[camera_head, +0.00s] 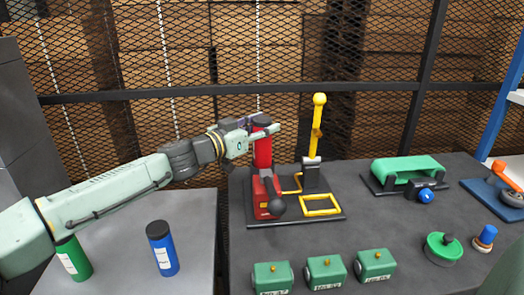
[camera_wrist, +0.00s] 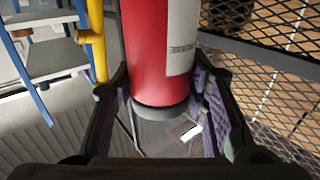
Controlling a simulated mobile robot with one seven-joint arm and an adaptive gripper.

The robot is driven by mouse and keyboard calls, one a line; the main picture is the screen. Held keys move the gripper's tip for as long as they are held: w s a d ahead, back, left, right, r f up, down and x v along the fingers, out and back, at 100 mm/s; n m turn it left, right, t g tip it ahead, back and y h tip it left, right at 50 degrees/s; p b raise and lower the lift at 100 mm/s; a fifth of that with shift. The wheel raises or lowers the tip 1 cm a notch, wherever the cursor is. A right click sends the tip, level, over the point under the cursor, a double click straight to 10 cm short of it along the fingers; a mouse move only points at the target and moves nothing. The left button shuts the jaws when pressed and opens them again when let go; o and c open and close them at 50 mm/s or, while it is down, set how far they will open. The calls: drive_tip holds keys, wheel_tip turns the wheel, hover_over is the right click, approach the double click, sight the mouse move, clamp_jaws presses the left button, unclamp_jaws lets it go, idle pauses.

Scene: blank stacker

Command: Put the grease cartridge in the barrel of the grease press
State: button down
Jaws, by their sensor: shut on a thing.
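A red grease cartridge (camera_head: 262,152) with a dark end stands upright in my gripper (camera_head: 264,131). In the wrist view the cartridge (camera_wrist: 150,55) shows a white label with "GREASE" lettering, and both finger pads flank it. My gripper is shut on it near its upper end. The grease press stands on a dark base plate (camera_head: 295,218) with a yellow lever (camera_head: 317,125) raised upright. Its red barrel (camera_head: 266,196) is directly below the cartridge in the head view. I cannot tell whether the cartridge's lower end is above the barrel's mouth or inside it.
A green cartridge (camera_head: 72,259) and a blue cartridge (camera_head: 162,250) stand on the grey left table (camera_head: 195,235). Several green boxes (camera_head: 326,272) line the dark bench's front. A green-topped device (camera_head: 407,168) sits at right. A mesh fence (camera_head: 280,60) closes the back.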

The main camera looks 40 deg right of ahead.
sight(255, 153)
drive_tip(key=shift+f+p, duration=0.45)
drive_tip(key=shift+f, duration=3.05)
drive_tip(key=c, duration=0.9)
unclamp_jaws()
drive_tip(key=shift+f, duration=0.1)
drive_tip(key=shift+c, duration=0.2)
drive_tip(key=shift+r, duration=0.2)
drive_tip(key=s+a+b, duration=0.1)
drive_tip(key=a+b, duration=0.2)
drive_tip(key=a, duration=0.9)
drive_tip(key=shift+s, duration=0.15)
